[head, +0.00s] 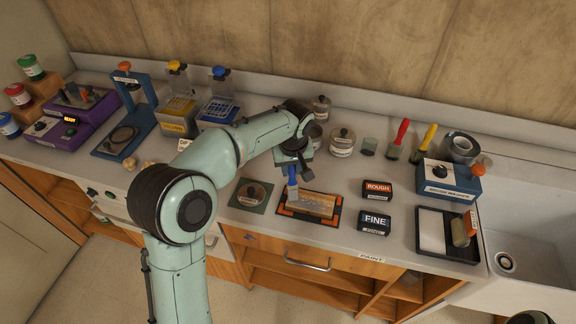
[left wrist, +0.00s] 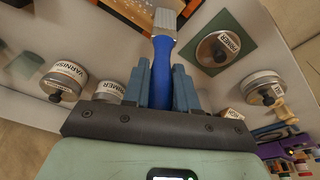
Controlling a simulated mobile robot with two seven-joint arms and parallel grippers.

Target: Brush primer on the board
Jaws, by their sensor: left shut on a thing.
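My left gripper (head: 291,167) is shut on the blue handle of a flat brush (head: 292,186). In the left wrist view the blue handle (left wrist: 162,72) sits between the gripper's fingers, with the metal ferrule beyond it. The brush points down at the left part of a wooden board (head: 318,204); I cannot tell whether its bristles touch. The board lies on a black mat with orange edging (head: 334,219). My right gripper is out of view.
A black tray (head: 447,251) sits near the sink (head: 535,220). Jars and upright red (head: 400,135) and yellow (head: 428,136) handled tools stand behind. A varnish tin (left wrist: 63,80) shows in the left wrist view.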

